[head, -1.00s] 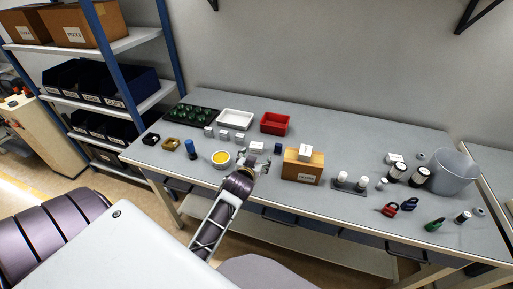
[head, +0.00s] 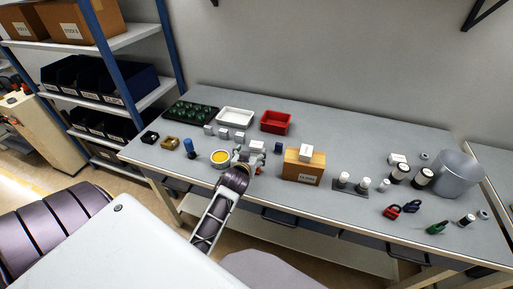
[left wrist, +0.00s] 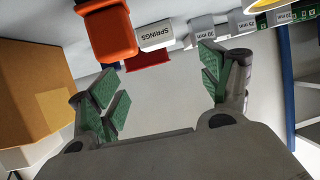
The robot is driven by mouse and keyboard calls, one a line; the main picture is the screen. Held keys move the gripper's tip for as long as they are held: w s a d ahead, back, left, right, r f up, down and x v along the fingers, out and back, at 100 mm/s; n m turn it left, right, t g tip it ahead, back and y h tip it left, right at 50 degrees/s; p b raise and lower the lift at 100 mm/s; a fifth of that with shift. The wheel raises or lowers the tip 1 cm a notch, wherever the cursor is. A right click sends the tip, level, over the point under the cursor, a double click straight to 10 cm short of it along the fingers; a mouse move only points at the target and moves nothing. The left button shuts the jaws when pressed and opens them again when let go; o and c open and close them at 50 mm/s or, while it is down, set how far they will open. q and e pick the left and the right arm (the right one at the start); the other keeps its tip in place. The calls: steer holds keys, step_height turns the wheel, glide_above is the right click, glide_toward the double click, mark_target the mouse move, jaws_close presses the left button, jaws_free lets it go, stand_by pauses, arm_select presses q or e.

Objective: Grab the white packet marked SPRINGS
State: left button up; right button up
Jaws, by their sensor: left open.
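The white packet marked SPRINGS (head: 257,146) lies on the grey table, just beyond my left gripper (head: 247,160). In the left wrist view the packet (left wrist: 155,36) shows its label upside down, near the top of the picture. It is beyond the fingertips and apart from them. My left gripper (left wrist: 160,82) is open, with green-padded fingers spread and nothing between them. An orange object (left wrist: 108,35) partly overlaps the packet's left side in that view. My right gripper is in neither view.
A tan box (head: 303,168) with a white box (head: 306,153) on top stands to the right. Small white boxes (head: 223,133), a white tray (head: 235,117) and a red tray (head: 275,122) stand behind.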

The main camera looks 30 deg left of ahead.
arm_select(q)
glide_toward(257, 142)
steer(key=shift+x, duration=2)
steer(key=shift+p+x, duration=0.35)
steer(key=shift+x, duration=2.2)
steer(key=shift+f, duration=0.1)
steer(key=c, duration=1.2)
steer(key=shift+o, duration=0.2)
step_height(257, 142, up, 10)
